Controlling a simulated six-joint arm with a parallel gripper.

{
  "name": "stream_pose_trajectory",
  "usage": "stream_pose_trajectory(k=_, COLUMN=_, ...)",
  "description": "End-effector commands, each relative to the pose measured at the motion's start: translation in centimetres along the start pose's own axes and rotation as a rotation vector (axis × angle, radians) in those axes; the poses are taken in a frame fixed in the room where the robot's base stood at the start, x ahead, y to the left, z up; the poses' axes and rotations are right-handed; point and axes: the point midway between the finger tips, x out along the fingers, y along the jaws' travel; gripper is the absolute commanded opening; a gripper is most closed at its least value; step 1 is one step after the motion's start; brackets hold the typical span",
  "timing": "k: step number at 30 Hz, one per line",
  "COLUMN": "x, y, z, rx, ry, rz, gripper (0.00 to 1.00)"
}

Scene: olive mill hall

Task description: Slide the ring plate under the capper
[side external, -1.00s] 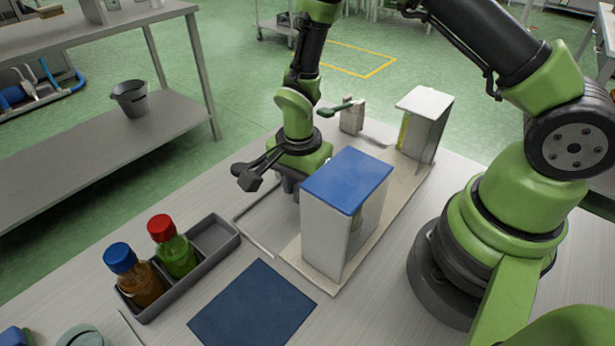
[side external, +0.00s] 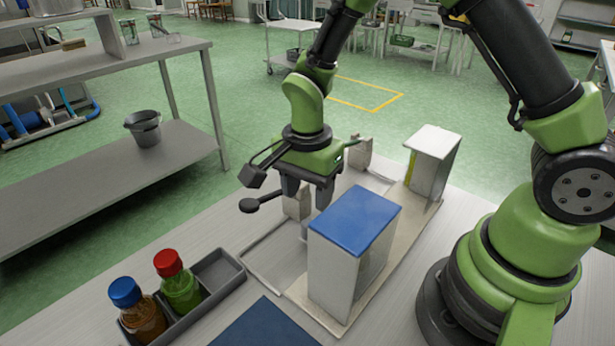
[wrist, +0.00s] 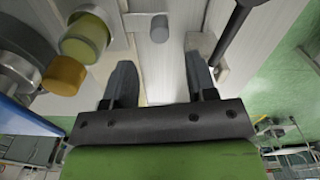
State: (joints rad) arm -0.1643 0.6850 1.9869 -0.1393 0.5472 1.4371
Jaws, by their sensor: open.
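I take the capper to be the pale upright housing with a blue top (side external: 356,218) and the white-topped unit (side external: 433,143) behind it, both on one pale base. My gripper (side external: 308,197) hangs beside the blue-topped housing, fingers down, open and empty. A pale upright block (side external: 297,205) is beneath it. The wrist view shows my gripper (wrist: 160,82) with a grey peg (wrist: 160,29) beyond the gap between its fingertips. I cannot clearly make out the ring plate.
A grey tray (side external: 221,270) at the front left holds a blue-capped bottle (side external: 142,310) and a red-capped bottle (side external: 177,283). A dark blue mat (side external: 266,326) lies at the front edge. Another pale upright piece (side external: 360,152) stands behind my gripper.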

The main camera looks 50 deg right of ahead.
Motion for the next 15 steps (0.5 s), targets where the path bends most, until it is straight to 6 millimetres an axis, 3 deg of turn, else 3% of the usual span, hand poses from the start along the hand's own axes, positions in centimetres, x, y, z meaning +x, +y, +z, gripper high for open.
stream_pose_trajectory(k=6, x=-2.6, y=0.0, z=0.0, rx=-0.001, ry=0.000, rz=-0.002, gripper=0.52)
stream_pose_trajectory(k=15, x=-2.9, y=0.0, z=0.0, rx=0.000, ry=0.000, rz=0.001, gripper=0.52)
